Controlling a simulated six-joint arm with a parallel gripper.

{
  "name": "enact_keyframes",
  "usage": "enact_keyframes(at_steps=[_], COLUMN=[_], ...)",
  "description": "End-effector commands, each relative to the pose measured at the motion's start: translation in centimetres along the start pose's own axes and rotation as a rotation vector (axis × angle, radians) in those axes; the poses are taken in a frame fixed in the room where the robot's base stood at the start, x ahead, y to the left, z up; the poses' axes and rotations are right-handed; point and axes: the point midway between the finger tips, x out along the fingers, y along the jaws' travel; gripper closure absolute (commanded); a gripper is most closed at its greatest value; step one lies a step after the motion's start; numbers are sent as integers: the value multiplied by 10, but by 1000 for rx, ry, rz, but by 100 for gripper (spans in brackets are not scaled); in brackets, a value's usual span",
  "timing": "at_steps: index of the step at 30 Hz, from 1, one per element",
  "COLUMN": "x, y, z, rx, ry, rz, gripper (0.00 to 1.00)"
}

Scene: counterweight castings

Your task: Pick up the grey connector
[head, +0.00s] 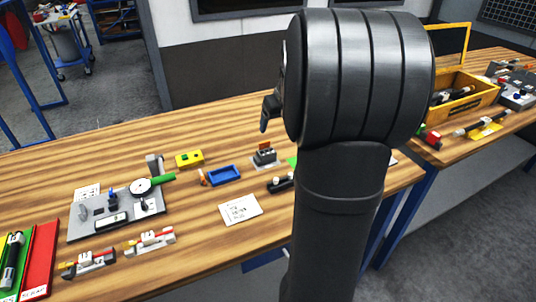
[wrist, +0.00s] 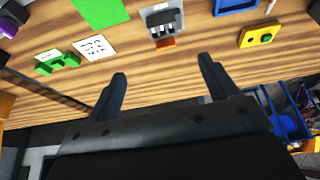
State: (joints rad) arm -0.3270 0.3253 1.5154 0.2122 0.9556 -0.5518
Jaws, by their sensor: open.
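A grey connector-like part (head: 264,154) with a dark ribbed top and an orange end sits on the wooden table, left of my arm in the head view. What looks like the same part shows at the top middle of the wrist view (wrist: 163,22), on a light grey plate. My gripper (wrist: 163,70) is open and empty, its two dark fingers apart. In the wrist view the part lies beyond the fingertips, roughly in line with the gap between them, and apart from them. In the head view my arm hides most of the gripper; a dark finger (head: 270,108) shows at its left.
Around the part are a blue tray (head: 224,175), a yellow block with a green button (head: 189,158), a white note card (head: 240,209) and a dark cylindrical piece (head: 281,184). A green part (wrist: 57,61) and a green mat (wrist: 100,10) show in the wrist view. Bare wood lies between.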

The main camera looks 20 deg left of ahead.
Motion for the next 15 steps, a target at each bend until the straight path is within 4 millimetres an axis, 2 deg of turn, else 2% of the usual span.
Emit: enact_keyframes(at_steps=[9,15], x=[70,101], y=[0,0], z=[2,2], rx=[1,0], ry=[-6,-3], rz=[-1,0], gripper=[21,21])
